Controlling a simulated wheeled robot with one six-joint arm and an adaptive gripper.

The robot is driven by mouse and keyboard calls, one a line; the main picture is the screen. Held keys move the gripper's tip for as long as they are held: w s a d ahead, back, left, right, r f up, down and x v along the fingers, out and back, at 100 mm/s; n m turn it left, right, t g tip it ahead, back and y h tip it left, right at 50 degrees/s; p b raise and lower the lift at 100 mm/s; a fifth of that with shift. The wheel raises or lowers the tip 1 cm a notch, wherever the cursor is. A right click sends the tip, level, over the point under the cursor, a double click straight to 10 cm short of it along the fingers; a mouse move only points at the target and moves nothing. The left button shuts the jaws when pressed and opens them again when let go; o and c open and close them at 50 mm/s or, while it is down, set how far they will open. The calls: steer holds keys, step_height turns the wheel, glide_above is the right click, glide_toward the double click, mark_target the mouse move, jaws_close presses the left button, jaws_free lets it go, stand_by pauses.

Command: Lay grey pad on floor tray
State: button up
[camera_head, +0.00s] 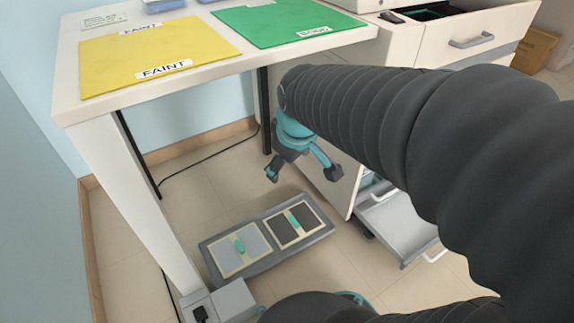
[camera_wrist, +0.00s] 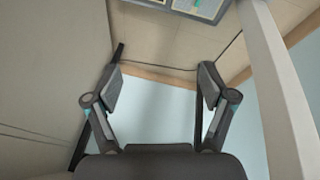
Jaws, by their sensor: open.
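The floor tray (camera_head: 267,240) is a long grey tray on the tiled floor under the desk. Its left place shows a light grey pad (camera_head: 229,254) and its right place a dark grey pad (camera_head: 283,232), each inside a cream frame with a small teal grip on top. Part of the tray shows upside down at the top edge of the wrist view (camera_wrist: 183,7). My gripper (camera_head: 303,174) hangs above and behind the tray's right half, apart from it. Its two fingers are spread and empty, as the wrist view (camera_wrist: 162,88) also shows.
The white desk (camera_head: 262,59) above bears a yellow mat (camera_head: 150,52) and a green mat (camera_head: 275,25). Its leg (camera_head: 140,195) stands left of the tray. A cabinet with a pulled-out low drawer (camera_head: 398,228) stands to the right. A cable (camera_head: 205,153) runs along the floor behind.

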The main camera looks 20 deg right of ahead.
steer(key=s+a+r+m, duration=0.1)
steer(key=s+m, duration=0.1)
steer(key=s, duration=0.3)
steer(key=s+r+m+t, duration=0.1)
steer(key=s+r+m, duration=0.1)
steer(key=s, duration=0.3)
steer(key=shift+s+a+m, duration=0.3)
steer(key=shift+a+m, duration=0.1)
steer(key=shift+m, duration=0.2)
